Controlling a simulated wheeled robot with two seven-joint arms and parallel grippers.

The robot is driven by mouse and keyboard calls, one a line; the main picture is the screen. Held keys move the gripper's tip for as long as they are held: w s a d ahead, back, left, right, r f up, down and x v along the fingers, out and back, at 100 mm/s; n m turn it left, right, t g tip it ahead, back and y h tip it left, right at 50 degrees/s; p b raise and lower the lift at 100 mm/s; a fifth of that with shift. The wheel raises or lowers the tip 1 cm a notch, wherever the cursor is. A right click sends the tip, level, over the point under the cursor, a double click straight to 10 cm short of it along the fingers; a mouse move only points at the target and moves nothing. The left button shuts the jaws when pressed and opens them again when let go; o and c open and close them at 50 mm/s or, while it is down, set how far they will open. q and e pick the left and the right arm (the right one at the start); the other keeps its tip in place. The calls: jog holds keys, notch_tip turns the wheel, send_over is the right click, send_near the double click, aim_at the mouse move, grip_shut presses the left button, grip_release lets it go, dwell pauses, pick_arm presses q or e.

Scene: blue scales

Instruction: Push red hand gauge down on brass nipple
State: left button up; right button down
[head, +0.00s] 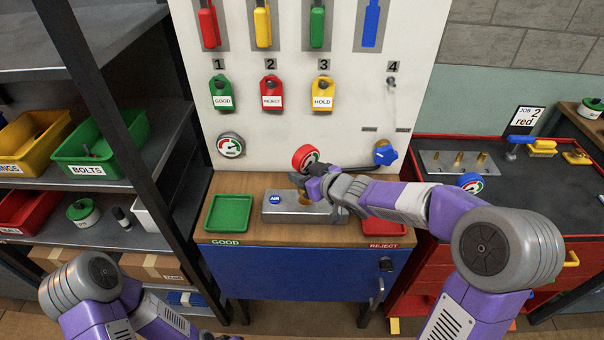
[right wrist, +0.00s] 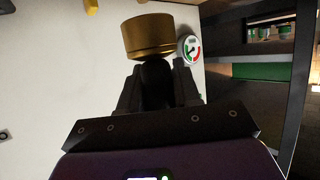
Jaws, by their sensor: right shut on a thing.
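Brass (head: 304,199) also shows under the gripper at the block. The gripper hides the junction, so I cannot tell whether this is the gauge's collar or the nipple, or whether they touch.
A green tray (head: 229,213) stands left of the block and a red tray (head: 385,228) right, partly behind my arm. A white-cased gauge (head: 231,145) hangs on the white panel (head: 285,125) behind. A blue knob (head: 385,155) is close behind my wrist.

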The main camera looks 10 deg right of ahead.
jog(key=shift+f+b, duration=1.4)
jog(key=shift+f, duration=0.3)
dwell(0.5)
jog(key=c, duration=0.8)
grip_release()
jog(key=shift+o, duration=0.4)
jog(key=shift+s, duration=0.1)
